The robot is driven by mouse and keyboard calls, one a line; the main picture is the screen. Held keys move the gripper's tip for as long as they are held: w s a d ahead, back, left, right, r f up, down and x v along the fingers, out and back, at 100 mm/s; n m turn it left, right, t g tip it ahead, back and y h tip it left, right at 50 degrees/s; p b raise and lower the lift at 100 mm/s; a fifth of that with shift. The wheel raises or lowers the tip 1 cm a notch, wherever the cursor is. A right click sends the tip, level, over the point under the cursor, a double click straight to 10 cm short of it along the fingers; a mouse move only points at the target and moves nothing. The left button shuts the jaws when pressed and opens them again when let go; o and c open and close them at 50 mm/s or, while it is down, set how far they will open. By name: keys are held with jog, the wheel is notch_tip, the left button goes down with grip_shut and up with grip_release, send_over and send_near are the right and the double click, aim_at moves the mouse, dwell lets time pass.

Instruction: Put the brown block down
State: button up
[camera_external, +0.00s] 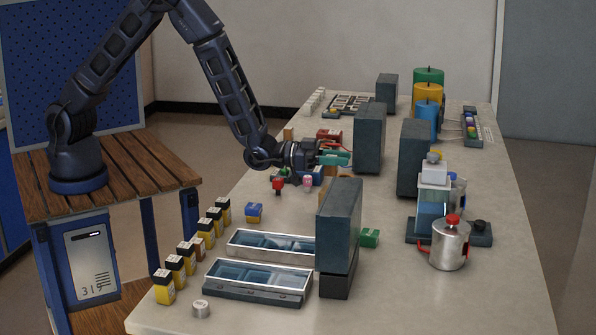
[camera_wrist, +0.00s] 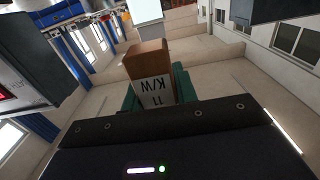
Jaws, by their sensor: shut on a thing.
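The brown block (camera_wrist: 146,62) has a white label with dark lettering on its near face. In the wrist view it sits between the two teal fingers of my gripper (camera_wrist: 157,88), which are shut on it. In the external view my gripper (camera_external: 335,158) reaches out sideways over the left part of the long table (camera_external: 410,275), near the middle of its length. The block is hard to make out there among the fingers and small items. I cannot tell whether it touches the table.
A tall dark block (camera_external: 369,138) stands just right of my gripper, and another (camera_external: 338,225) stands nearer the camera. Small red and pink items (camera_external: 308,183) lie below the gripper. Two metal trays (camera_external: 258,279) and several yellow-black boxes (camera_external: 164,287) are in front.

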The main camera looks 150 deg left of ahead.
aim_at(337, 173)
jog(key=shift+f, duration=2)
jog(key=o, duration=1)
jog(key=shift+f, duration=0.15)
jog(key=shift+c, duration=0.2)
jog(key=shift+s+d, duration=0.1)
jog(key=v, duration=1.1)
jog(key=shift+s+d, duration=0.25)
jog(key=shift+r, duration=0.3)
